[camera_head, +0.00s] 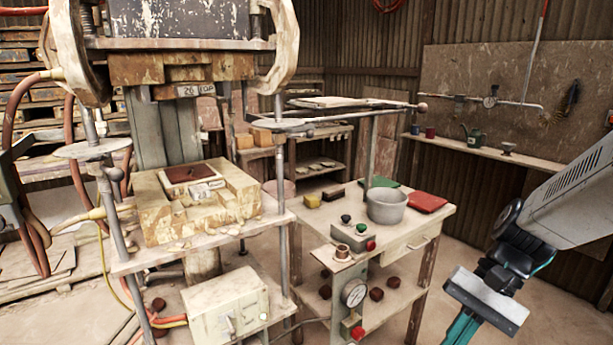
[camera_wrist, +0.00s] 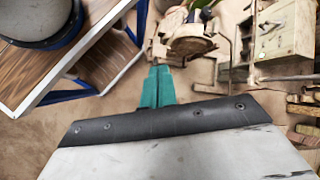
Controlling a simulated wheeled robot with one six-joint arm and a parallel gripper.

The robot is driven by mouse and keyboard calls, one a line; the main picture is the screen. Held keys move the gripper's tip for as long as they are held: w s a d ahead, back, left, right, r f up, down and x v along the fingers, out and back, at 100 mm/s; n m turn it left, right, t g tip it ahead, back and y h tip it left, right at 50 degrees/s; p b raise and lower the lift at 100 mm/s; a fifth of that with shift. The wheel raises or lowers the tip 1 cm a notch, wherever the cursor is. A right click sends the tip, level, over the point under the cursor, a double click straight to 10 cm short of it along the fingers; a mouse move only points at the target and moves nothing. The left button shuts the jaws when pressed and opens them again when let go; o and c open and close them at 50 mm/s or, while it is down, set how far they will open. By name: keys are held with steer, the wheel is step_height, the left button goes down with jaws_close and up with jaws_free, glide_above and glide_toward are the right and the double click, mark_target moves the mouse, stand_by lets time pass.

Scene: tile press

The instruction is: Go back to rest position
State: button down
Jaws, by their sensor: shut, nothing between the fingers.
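My arm comes in from the right side of the head view. My gripper (camera_head: 462,330) points down there, with its teal fingers partly cut off by the bottom edge. In the wrist view my gripper (camera_wrist: 157,72) has its two teal fingers together, with nothing visible between them. It hangs over bare floor, apart from the press and the side table. The tile press (camera_head: 188,70) stands at the left in the head view. A dark red-brown tile (camera_head: 188,173) lies on its lower mould block (camera_head: 158,218).
A wooden side table (camera_head: 443,225) holds a grey bowl (camera_head: 387,207), a red cloth (camera_head: 427,202) and control buttons. A pressure gauge (camera_head: 354,293) is on its front post. A wall shelf (camera_head: 530,160) is behind.

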steer(key=s+d+r+n+t+h, duration=0.3)
steer(key=s+r+n+h, duration=0.3)
steer(key=s+r, duration=0.3)
steer(key=shift+s+d+r+t+h, duration=0.2)
steer(key=shift+s+t+h, duration=0.25)
steer(key=shift+t, duration=0.45)
